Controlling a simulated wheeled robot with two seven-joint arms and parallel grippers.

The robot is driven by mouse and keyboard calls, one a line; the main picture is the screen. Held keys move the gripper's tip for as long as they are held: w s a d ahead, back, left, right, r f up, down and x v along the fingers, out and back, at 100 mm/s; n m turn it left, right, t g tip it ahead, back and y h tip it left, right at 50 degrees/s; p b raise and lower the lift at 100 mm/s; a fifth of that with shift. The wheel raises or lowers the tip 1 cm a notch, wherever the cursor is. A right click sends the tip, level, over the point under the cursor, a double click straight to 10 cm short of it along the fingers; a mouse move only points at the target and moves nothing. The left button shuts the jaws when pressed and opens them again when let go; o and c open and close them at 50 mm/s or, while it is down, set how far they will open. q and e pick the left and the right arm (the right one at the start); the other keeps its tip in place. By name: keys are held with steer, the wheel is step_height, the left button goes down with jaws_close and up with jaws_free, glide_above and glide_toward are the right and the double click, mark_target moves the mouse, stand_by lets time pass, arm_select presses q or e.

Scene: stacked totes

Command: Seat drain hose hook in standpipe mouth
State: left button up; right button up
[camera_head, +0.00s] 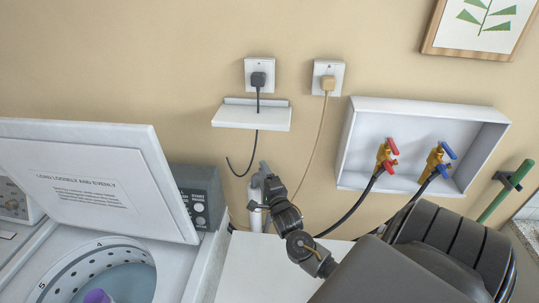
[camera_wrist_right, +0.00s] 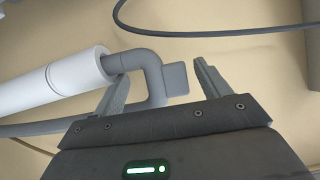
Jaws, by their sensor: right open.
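The white standpipe (camera_wrist_right: 62,80) comes in from the left in the right wrist view. The grey drain hose hook (camera_wrist_right: 152,72) has one end at the standpipe mouth and looks inserted there; its depth is hidden. Its bend and a flat grey tab (camera_wrist_right: 176,79) lie between the fingers of my right gripper (camera_wrist_right: 161,70). The fingers are spread, with a visible gap to the tab on the right. In the head view the standpipe (camera_head: 255,219) stands behind the machines, and my right gripper (camera_head: 265,180) is at its top. My left gripper is out of view.
A washer with a raised lid (camera_head: 95,180) stands at left. A small shelf (camera_head: 250,118) and a hanging dark cord (camera_head: 245,165) are above the standpipe. A recessed valve box (camera_head: 360,150) with red and blue taps is to the right. A thin tan cord (camera_head: 316,135) hangs nearby.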

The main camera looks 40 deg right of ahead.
steer(key=shift+w+d, duration=0.3)
steer(key=shift+w, duration=0.1)
steer(key=shift+w+d+r+b, duration=0.15)
steer(key=shift+w+b, duration=0.1)
steer(key=shift+b, duration=0.05)
steer(key=shift+w+d, duration=0.15)
steer(key=shift+w, duration=0.55)
steer(key=shift+s+r, duration=0.1)
steer(key=shift+s, duration=0.05)
steer(key=shift+c, duration=0.6)
steer(key=c, duration=0.7)
steer(key=shift+o, duration=1.2)
steer(key=c, duration=0.7)
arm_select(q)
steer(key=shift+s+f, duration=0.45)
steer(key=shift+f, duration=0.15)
arm_select(e)
steer(key=shift+o, duration=0.2)
arm_select(q)
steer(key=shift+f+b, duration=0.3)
steer(key=shift+b, duration=0.1)
arm_select(e)
steer(key=shift+f, duration=0.5)
